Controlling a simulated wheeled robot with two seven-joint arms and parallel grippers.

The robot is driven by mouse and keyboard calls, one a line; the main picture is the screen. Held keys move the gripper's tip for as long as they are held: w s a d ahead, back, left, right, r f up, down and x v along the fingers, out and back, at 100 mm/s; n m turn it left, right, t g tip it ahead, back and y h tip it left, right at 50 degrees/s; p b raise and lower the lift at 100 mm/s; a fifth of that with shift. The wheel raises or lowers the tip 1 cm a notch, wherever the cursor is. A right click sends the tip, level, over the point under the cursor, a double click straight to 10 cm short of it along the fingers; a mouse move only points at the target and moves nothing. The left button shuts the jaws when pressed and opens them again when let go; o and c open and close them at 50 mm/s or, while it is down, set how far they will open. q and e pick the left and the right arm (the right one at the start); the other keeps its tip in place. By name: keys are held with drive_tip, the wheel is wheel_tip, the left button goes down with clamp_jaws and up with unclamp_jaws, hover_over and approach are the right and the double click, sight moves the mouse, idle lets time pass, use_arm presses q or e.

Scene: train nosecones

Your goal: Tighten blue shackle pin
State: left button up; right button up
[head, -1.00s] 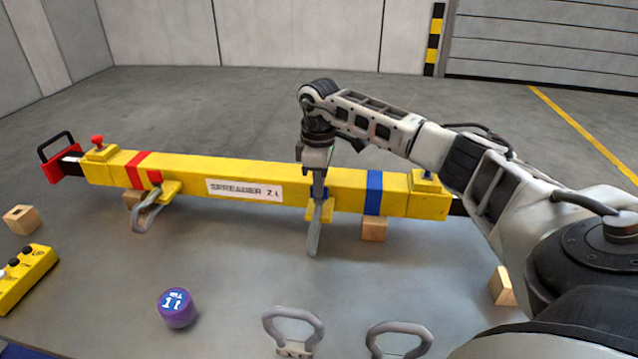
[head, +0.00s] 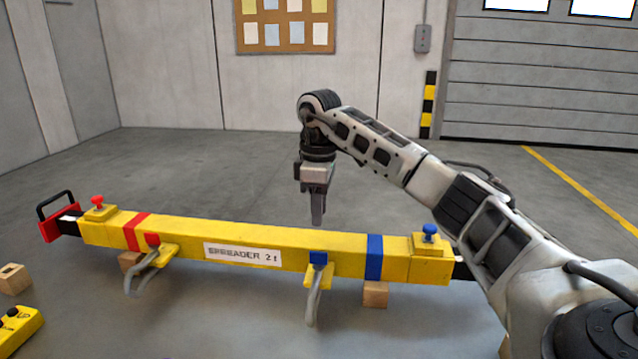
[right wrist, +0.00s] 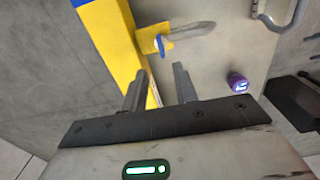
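The blue shackle pin (head: 318,258) sits in the yellow lug on the front of the yellow spreader beam (head: 345,256), with a grey shackle (head: 313,299) hanging below it. My right gripper (head: 318,217) points down above and apart from the blue pin. In the right wrist view the right gripper (right wrist: 160,82) has its fingers spread with nothing between them. The blue pin (right wrist: 166,43) shows beyond the fingertips there. Whether the pin is fully seated cannot be told. My left gripper is out of view.
A red pin (head: 152,240) with another shackle hangs further left on the beam. Wooden blocks (head: 375,294) support the beam. A yellow box (head: 18,327) lies at the lower left. A purple cylinder (right wrist: 238,83) shows in the right wrist view.

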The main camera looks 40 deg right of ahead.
wheel_tip(320, 180, up, 6)
drive_tip(key=p, duration=0.1)
drive_tip(key=shift+r, duration=0.2)
idle(0.5)
